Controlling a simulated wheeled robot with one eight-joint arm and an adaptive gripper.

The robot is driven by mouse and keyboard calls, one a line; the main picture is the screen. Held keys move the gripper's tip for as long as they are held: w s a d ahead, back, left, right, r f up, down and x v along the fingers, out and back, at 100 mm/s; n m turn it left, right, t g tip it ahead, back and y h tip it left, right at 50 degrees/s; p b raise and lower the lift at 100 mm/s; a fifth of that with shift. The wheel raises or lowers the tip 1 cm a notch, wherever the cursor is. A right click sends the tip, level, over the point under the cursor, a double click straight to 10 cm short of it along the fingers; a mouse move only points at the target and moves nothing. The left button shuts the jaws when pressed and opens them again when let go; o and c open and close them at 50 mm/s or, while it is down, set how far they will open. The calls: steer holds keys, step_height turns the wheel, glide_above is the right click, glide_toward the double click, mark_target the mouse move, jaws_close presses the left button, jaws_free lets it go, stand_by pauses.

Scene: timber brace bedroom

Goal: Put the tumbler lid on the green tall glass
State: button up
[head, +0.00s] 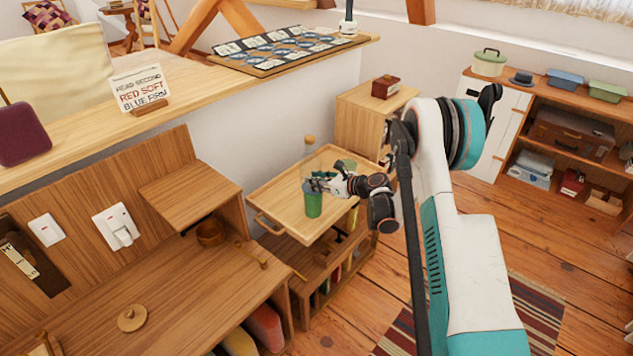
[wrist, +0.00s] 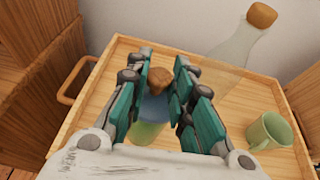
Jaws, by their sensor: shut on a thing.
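My gripper (head: 316,183) is over the wooden tray top of the small cart. In the wrist view its fingers (wrist: 161,72) are closed around a brown knob (wrist: 158,80), which seems to be the tumbler lid's; a bluish part (wrist: 153,108) shows below it. The green tall glass (head: 313,204) stands upright on the tray directly under my gripper; its green side also shows in the wrist view (wrist: 146,132). The fingers hide much of the lid and the glass rim. I cannot tell whether the lid touches the rim.
A clear bottle with a cork stopper (wrist: 230,47) stands close behind the glass, by the wall. A pale green mug (wrist: 270,131) is to the right on the tray (head: 272,200). A round wooden lid (head: 132,318) lies on the desk at left.

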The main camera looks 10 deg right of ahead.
steer(key=shift+f, duration=0.5)
steer(key=o, duration=1)
steer(key=shift+c, duration=0.2)
steer(key=shift+r, duration=0.5)
steer(key=p+v, duration=0.4)
steer(key=v, duration=0.8)
